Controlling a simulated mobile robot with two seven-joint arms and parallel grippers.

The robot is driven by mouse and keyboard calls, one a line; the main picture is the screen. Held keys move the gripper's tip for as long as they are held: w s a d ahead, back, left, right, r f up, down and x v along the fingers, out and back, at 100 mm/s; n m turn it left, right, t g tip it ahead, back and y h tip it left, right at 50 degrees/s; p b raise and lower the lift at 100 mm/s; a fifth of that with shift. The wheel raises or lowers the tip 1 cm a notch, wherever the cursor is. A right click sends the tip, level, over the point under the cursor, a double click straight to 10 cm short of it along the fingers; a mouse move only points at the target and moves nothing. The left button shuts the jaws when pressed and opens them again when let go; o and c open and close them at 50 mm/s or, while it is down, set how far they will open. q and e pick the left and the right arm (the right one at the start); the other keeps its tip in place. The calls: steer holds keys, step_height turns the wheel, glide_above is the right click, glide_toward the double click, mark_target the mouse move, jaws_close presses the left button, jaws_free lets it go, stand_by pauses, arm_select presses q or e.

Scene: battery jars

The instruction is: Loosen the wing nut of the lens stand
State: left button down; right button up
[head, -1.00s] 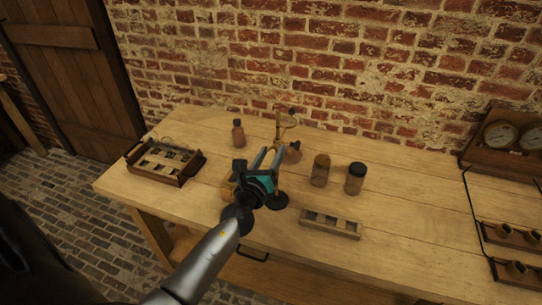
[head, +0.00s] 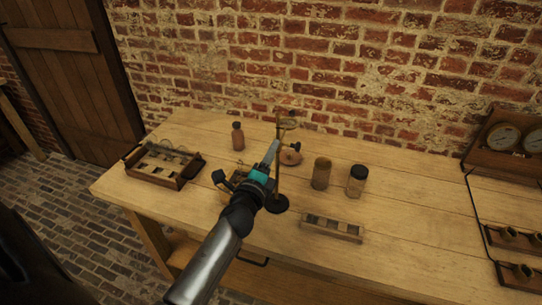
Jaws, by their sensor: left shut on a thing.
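The lens stand (head: 279,168) stands upright on the table, with a thin dark rod, a round dark foot (head: 277,204) and a brass-coloured lens ring (head: 289,124) at the top. My left gripper (head: 271,153) reaches in from the front left, its fingers together beside the rod, at about mid-height. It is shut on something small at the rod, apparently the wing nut. The wing nut itself is hidden by the fingers and too small to make out. My right gripper is not in view.
Right of the stand are a brown jar (head: 321,173) and a black-lidded jar (head: 357,181), with a slotted wooden rack (head: 332,228) in front. A bottle (head: 238,137) and a round wooden piece (head: 290,156) stand behind. A wooden tray (head: 187,175) lies left; gauges (head: 502,138) stand far right.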

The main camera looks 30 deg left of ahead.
arm_select(q)
steer(key=n+p, duration=0.1)
steer(key=n, duration=0.7)
steer(key=shift+n, duration=0.4)
stand_by(0.4)
steer(key=shift+c, duration=1.4)
jaws_free()
steer(key=v, duration=1.5)
steer(key=shift+s+f, duration=0.1)
steer(key=shift+s, duration=0.05)
